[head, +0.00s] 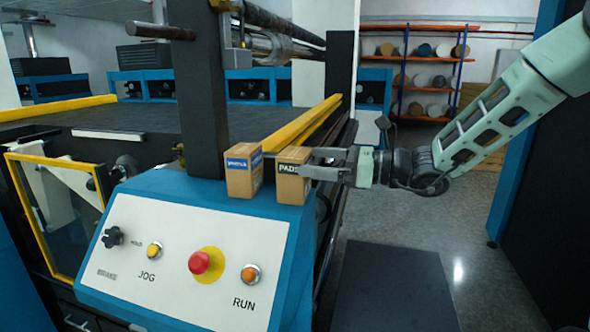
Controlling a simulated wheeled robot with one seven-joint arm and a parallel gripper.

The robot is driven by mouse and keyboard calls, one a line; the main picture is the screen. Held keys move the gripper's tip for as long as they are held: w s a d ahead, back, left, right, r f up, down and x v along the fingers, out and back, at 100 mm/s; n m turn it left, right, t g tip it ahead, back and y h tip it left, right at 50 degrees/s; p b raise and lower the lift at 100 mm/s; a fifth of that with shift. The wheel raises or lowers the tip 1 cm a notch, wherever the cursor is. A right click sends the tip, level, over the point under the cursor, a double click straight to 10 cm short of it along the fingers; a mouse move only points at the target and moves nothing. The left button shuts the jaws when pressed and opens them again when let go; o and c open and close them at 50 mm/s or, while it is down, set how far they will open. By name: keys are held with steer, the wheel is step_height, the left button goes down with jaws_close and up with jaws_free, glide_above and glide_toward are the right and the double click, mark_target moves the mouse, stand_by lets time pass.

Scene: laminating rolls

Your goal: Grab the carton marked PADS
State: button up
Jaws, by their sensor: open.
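The carton marked PADS (291,185) is a small brown box with a dark label band. It stands upright on the blue top of the control console, near its right edge. My gripper (312,163) reaches in from the right, pointing left, with its fingers open at the upper part of this carton. One finger shows by the carton's front side and one behind it. I cannot tell whether either touches it. A second brown carton (240,180) with a blue label band stands just to the left, a narrow gap apart.
The console panel (190,262) slopes down in front, with a red stop button (200,262) and other knobs. A dark upright post (205,100) rises behind the cartons. A yellow rail (305,122) runs behind them. Floor to the right is open, with a dark mat (390,285).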

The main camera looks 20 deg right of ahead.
mark_target(286, 151)
steer(key=shift+x, duration=0.85)
steer(key=p+x, duration=0.2)
steer(key=x, duration=0.1)
steer(key=p+x, duration=0.1)
steer(key=shift+w+a+r, duration=0.1)
steer(key=shift+a+r, duration=0.25)
steer(key=shift+a, duration=0.1)
steer(key=shift+w+a+f, duration=0.1)
steer(key=shift+w+a, duration=0.1)
steer(key=shift+a, duration=0.05)
steer(key=c, duration=1.3)
